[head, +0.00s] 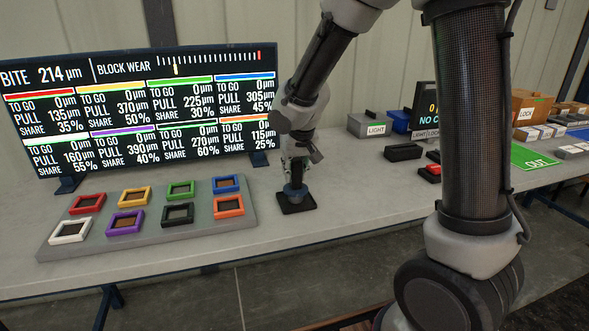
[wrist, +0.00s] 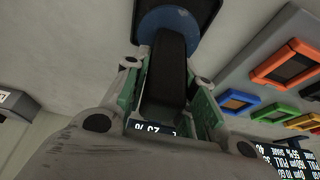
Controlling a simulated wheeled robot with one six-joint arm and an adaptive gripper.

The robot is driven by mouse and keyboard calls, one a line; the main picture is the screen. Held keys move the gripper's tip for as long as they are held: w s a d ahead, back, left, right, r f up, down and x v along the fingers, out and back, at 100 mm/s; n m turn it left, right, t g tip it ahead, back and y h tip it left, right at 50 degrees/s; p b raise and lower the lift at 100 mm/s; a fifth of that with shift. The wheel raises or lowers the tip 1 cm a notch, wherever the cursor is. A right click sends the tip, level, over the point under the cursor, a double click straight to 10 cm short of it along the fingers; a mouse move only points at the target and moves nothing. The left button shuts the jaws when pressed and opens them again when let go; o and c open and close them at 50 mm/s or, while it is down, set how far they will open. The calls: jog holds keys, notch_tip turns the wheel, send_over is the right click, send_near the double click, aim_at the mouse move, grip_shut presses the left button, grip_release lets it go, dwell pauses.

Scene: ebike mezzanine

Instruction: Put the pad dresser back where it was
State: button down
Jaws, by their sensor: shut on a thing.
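The pad dresser, a black handle (wrist: 167,75) on a round blue base, is between the fingers of my gripper (wrist: 165,90). In the head view its blue base (head: 294,191) is just below my gripper (head: 296,175), which points down and is shut on the handle. The base is at a black square tray (head: 297,208) on the table, right of the pad board. Whether it touches the tray or hangs just above it, I cannot tell. The far side of the base is hidden.
A grey board (head: 150,230) with several coloured square frames lies close on the left. A display screen (head: 140,112) stands behind it. A light-labelled box (head: 369,124), black blocks (head: 403,152) and a green OUT mat (head: 533,158) are to the right. The table front is clear.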

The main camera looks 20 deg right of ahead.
aim_at(299, 193)
jog(key=c, duration=1.2)
grip_release()
jog(key=shift+o, duration=0.2)
jog(key=v, duration=1.1)
jog(key=s+d+r, duration=0.1)
jog(key=s+d, duration=0.6)
jog(key=s, duration=0.5)
jog(key=s+d+r, duration=0.2)
jog(key=s+d, duration=0.6)
jog(key=s, duration=0.3)
jog(key=shift+s+r, duration=0.2)
jog(key=shift+s, duration=0.2)
